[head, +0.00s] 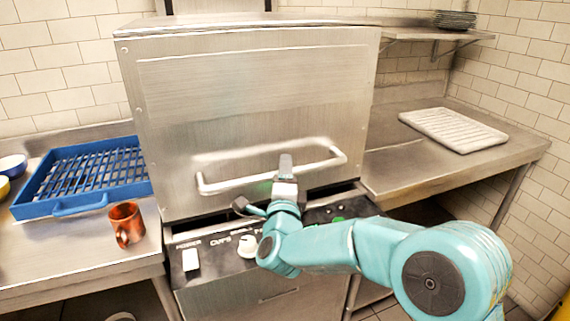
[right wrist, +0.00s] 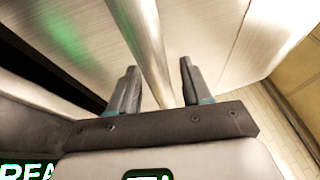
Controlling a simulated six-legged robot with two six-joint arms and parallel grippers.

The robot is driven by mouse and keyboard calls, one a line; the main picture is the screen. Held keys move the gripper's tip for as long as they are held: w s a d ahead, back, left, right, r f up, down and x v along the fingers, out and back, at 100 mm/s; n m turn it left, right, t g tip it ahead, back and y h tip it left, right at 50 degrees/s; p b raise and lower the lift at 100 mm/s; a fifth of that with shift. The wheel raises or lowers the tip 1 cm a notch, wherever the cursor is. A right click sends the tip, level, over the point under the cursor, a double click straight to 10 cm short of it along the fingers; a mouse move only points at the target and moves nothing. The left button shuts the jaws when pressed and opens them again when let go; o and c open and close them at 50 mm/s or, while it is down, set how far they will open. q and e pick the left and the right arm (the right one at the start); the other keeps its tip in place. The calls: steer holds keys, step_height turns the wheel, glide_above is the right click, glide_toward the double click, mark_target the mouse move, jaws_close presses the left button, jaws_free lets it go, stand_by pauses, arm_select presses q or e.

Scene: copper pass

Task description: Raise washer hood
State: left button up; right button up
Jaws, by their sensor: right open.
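The washer hood (head: 250,105) is a large stainless steel box front in the middle of the head view, down over the machine. Its bar handle (head: 232,183) runs across its lower part. My right gripper (head: 285,165) is at the middle of the handle. In the right wrist view the handle bar (right wrist: 148,45) passes between the two open fingers of the gripper (right wrist: 157,85), which stand apart from it on either side. My left gripper is not in view.
Below the hood is a control panel with a white knob (head: 248,246) and a power switch (head: 190,259). A blue rack (head: 62,208) and a copper mug (head: 126,224) stand on the left counter. A pale ribbed mat (head: 453,129) lies on the right counter.

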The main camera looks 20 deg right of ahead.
steer(key=shift+x, duration=0.8)
jaws_close()
steer(key=p, duration=0.6)
glide_toward(286, 90)
steer(key=x, duration=0.5)
steer(key=shift+f, duration=0.1)
step_height(286, 90, up, 22)
steer(key=p, duration=1.3)
jaws_free()
